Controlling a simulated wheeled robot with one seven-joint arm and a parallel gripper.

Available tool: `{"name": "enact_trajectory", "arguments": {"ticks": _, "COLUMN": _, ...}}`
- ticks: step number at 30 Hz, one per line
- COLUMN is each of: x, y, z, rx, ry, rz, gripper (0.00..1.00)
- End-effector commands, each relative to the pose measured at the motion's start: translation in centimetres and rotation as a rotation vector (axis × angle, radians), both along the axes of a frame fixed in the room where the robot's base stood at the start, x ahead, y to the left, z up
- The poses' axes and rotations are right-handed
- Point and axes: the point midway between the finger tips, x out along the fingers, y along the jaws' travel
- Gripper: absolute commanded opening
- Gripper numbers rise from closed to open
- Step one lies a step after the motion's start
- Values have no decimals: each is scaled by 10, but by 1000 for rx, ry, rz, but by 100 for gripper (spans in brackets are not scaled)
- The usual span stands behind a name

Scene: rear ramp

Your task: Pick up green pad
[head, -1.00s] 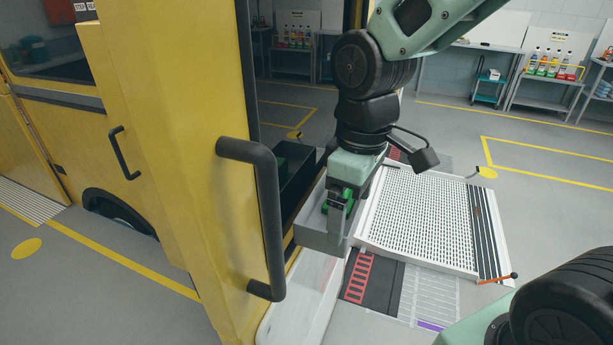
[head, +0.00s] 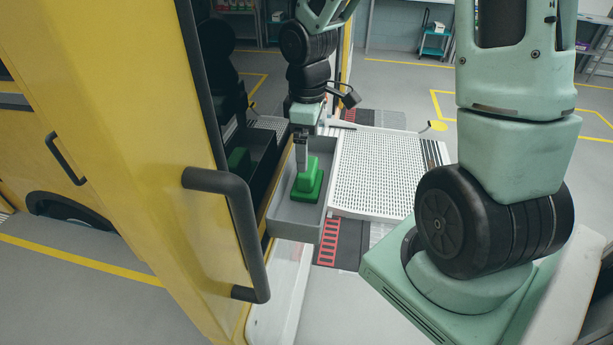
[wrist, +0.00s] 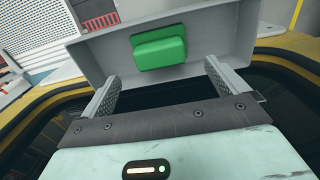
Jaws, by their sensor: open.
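The green pad (head: 308,178) lies in a grey tray (head: 297,222) beside the yellow vehicle. It has a wide base and a raised narrower top. In the wrist view the green pad (wrist: 158,50) sits in the tray (wrist: 232,35), beyond my fingertips. My gripper (head: 301,150) is just behind the pad in the head view, pointing down. In the wrist view my gripper (wrist: 162,78) has its two fingers wide apart with nothing between them. The pad appears apart from both fingers.
A black handle (head: 240,225) on the yellow vehicle (head: 130,140) stands out in front of the tray. A white perforated ramp (head: 380,170) lies to the right of the tray. The tray's walls rise around the pad. Grey floor is clear at lower left.

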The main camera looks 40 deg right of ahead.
Motion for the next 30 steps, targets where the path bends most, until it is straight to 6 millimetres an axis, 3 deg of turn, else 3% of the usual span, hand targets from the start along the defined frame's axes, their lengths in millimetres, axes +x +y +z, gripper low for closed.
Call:
{"name": "enact_trajectory", "arguments": {"ticks": 3, "x": 0, "y": 1, "z": -20, "rx": 2, "ry": 3, "rz": 1, "gripper": 98}}
{"name": "enact_trajectory", "arguments": {"ticks": 11, "x": 0, "y": 1, "z": -37, "rx": 0, "ry": 1, "rz": 2, "gripper": 98}}
{"name": "enact_trajectory", "arguments": {"ticks": 21, "x": 1, "y": 0, "z": -80, "rx": 0, "ry": 2, "rz": 0, "gripper": 98}}
{"name": "enact_trajectory", "arguments": {"ticks": 30, "x": 1, "y": 0, "z": -84, "rx": -1, "ry": -1, "rz": 0, "gripper": 98}}
